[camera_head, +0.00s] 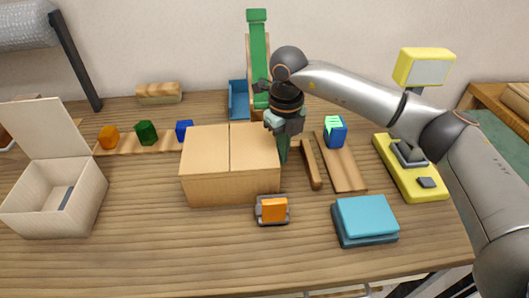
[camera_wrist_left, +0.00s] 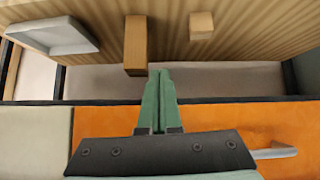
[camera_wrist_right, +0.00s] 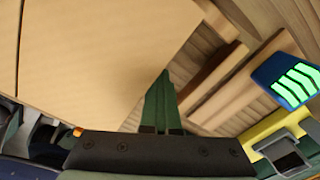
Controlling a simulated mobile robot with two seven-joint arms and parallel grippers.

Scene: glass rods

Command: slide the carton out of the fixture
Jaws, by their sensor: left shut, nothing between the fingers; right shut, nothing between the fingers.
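The carton (camera_head: 231,180) is a closed tan cardboard box on the wooden table, left of the middle in the head view. It fills the upper left of the right wrist view (camera_wrist_right: 90,55). A short wooden rail (camera_head: 311,165), perhaps part of the fixture, stands to its right, apart from it; it also shows in the right wrist view (camera_wrist_right: 208,78). My right gripper (camera_head: 283,157) is shut and empty, pointing down at the carton's right side, between carton and rail. Contact is unclear. My left gripper (camera_wrist_left: 158,75) is shut and empty in its wrist view, outside the head view.
An orange block in a grey holder (camera_head: 273,209) sits before the carton. Right are a board (camera_head: 343,167) with a blue block (camera_head: 335,131), a teal box (camera_head: 365,220) and a yellow device (camera_head: 408,168). An open white box (camera_head: 55,204) stands left. The front table is mostly clear.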

